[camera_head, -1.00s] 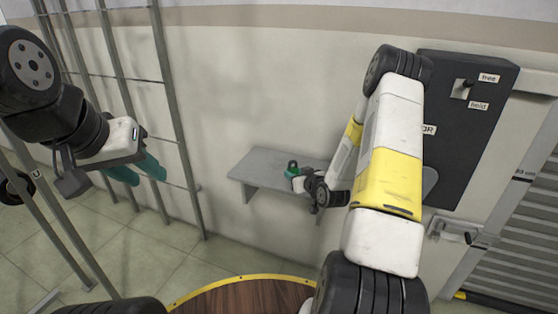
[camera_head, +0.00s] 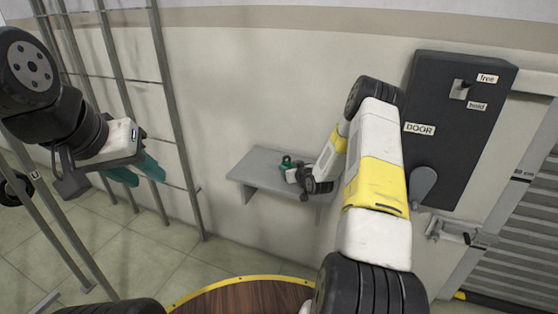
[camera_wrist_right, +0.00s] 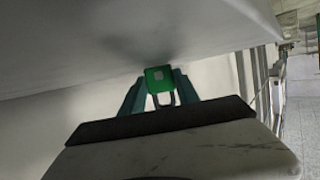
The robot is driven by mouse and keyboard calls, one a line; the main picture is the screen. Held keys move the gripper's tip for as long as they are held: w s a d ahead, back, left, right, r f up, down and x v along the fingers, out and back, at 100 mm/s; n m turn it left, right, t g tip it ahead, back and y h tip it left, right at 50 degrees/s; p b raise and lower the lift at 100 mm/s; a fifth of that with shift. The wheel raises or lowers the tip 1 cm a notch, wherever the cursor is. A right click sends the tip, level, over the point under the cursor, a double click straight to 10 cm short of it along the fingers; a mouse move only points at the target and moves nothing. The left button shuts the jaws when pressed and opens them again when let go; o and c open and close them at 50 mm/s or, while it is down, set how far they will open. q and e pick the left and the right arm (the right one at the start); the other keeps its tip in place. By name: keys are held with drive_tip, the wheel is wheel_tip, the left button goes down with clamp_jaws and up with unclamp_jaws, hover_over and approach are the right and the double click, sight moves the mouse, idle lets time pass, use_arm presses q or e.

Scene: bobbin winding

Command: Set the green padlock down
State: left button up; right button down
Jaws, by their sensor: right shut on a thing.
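The green padlock (camera_wrist_right: 158,79) shows in the right wrist view with its shackle between the fingers of my right gripper (camera_wrist_right: 158,95). That gripper is shut on it. In the head view my right gripper (camera_head: 289,167) is over the small grey wall shelf (camera_head: 258,182). The padlock and the teal fingers are hard to tell apart there. In the wrist view the padlock is close to a grey surface; I cannot tell whether it touches. My left gripper (camera_head: 138,172) is open and empty, in front of the metal rack, with its fingers apart.
A dark door panel (camera_head: 461,125) with a lever is on the wall right of my right arm. A roller shutter (camera_head: 520,235) is at far right. Metal rack posts (camera_head: 177,120) stand at left. The shelf's left part is bare.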

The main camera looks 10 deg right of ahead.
drive_tip(key=shift+f, duration=0.15)
drive_tip(key=c, duration=0.9)
unclamp_jaws()
